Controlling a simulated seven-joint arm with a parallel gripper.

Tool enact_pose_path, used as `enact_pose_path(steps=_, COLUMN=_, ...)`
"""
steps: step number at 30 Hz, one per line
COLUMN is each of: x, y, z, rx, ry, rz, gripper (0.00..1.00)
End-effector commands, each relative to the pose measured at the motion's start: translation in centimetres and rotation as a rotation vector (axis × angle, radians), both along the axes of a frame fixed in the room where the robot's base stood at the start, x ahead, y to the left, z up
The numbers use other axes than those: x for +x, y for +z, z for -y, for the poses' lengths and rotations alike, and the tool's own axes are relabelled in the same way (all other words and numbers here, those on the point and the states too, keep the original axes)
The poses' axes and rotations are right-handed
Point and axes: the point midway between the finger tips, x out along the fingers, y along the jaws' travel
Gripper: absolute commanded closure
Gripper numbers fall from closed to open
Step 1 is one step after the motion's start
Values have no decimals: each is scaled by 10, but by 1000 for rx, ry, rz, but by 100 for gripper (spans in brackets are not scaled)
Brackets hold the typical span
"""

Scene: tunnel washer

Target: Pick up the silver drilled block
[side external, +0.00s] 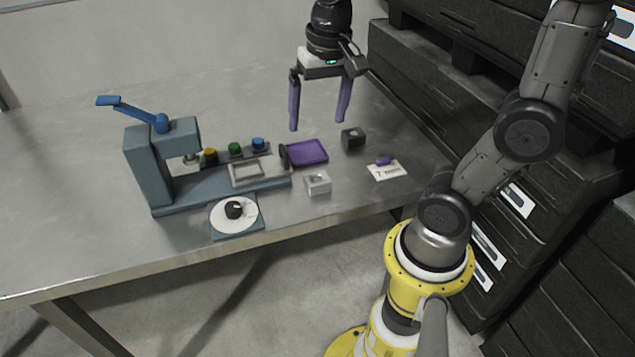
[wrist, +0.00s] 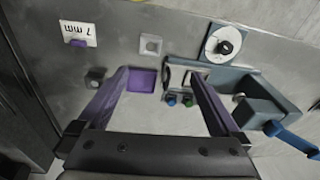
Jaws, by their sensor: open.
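The silver drilled block (side external: 318,183) is a small light-grey cube with a hole, standing on the metal table in front of the purple tray. It also shows in the wrist view (wrist: 151,45), its dark hole facing up. My gripper (side external: 318,126) has two long purple fingers, spread wide and empty. It hangs above the back part of the table, higher than the block and apart from it.
A purple tray (side external: 307,152), a dark drilled block (side external: 353,138) and a "7 mm" card (side external: 388,171) with a purple piece lie near the block. A blue-grey press (side external: 160,160) and a white dial (side external: 248,216) stand left. The table's front edge is bare.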

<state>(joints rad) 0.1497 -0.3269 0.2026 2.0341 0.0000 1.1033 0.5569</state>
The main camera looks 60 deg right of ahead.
Motion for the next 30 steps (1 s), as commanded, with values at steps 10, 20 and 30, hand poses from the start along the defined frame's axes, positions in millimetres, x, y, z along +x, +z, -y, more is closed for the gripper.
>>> enact_pose_path(steps=10, x=18, y=-41, z=23, rx=25, ry=-82, rz=-132, gripper=0)
enact_pose_path(steps=20, x=16, y=-100, z=23, rx=25, ry=-79, rz=-133, gripper=0)
enact_pose_path(steps=30, x=16, y=-128, z=24, rx=25, ry=-79, rz=-130, gripper=0)
